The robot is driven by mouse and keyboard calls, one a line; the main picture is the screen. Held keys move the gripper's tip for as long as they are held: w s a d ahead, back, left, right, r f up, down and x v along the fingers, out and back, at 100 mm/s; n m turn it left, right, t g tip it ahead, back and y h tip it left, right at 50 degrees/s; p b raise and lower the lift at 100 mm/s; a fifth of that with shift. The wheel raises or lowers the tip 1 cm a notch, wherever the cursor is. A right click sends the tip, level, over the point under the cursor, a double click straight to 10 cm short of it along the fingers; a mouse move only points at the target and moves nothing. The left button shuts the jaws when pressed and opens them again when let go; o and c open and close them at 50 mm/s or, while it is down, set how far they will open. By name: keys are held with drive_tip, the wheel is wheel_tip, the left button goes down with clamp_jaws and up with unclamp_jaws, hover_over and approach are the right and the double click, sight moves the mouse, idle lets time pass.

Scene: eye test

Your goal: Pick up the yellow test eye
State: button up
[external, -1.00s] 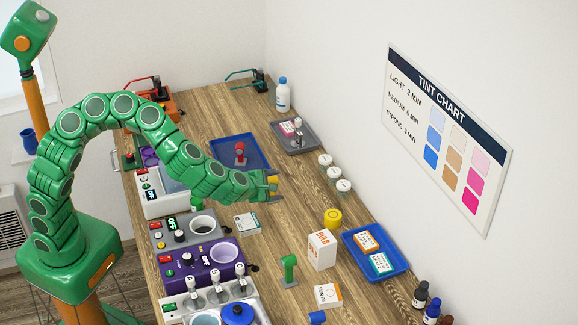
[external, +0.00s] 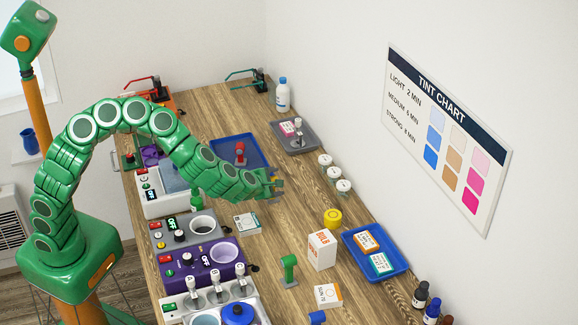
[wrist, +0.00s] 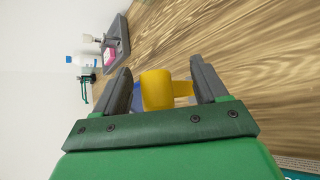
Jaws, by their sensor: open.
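The yellow test eye (wrist: 157,90) shows in the wrist view as a yellow rounded body with a short tab on its right. It is between the two grey fingers of my gripper (wrist: 163,88), with a visible gap on its left; the tab comes close to the right finger. My gripper is open. In the external view my gripper (external: 277,187) is over the middle of the wooden bench, and its fingers mostly hide the yellow test eye.
A blue tray (external: 222,146) with a red piece lies behind my gripper, and a grey tray (external: 310,148) is farther back. White-lidded jars (external: 335,173) line the wall side. A yellow round tin (external: 332,218) and a white box (external: 321,250) stand nearer. Bare wood (external: 290,205) lies between.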

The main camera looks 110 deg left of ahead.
drive_tip(key=shift+s+a+f, duration=0.1)
drive_tip(key=shift+a+f, duration=0.2)
drive_tip(key=shift+a, duration=0.3)
drive_tip(key=shift+x, duration=0.9)
drive_tip(key=c, duration=1.1)
